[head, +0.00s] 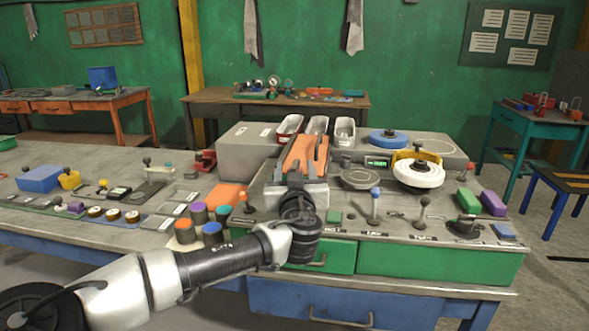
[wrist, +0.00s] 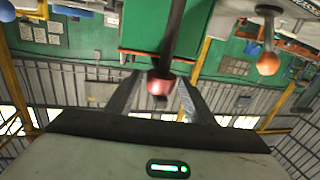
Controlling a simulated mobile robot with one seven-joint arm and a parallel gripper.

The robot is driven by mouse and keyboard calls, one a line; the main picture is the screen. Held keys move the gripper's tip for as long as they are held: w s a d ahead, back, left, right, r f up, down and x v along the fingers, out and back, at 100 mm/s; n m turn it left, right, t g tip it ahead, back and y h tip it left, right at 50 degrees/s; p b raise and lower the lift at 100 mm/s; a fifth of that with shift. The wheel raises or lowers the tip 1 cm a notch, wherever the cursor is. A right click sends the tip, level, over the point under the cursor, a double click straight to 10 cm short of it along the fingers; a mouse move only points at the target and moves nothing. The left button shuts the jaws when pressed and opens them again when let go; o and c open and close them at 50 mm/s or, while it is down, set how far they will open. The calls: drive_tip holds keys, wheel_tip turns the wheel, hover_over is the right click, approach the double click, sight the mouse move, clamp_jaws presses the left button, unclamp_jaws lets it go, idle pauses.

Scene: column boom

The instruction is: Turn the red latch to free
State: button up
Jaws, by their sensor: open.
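My gripper (head: 299,165) reaches over the front middle of the grey console in the head view. In the wrist view my gripper (wrist: 158,80) is open. A dark red knob (wrist: 158,84) on a dark rod shows between its two fingers there, with gaps at both sides. In the head view this knob is hidden by my gripper and wrist. A red clamp-like piece (head: 204,160) stands left of the grey box in the head view. I cannot tell which of the two red parts is the latch.
An orange-knobbed lever (head: 244,197) stands left of my gripper; an orange knob also shows in the wrist view (wrist: 268,64). A blue-knobbed lever (head: 375,204) and a white handwheel (head: 419,174) are to the right. Coloured cylinders (head: 199,215) stand near my forearm.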

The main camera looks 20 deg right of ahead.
drive_tip(key=c, duration=1.1)
drive_tip(key=shift+o, duration=0.2)
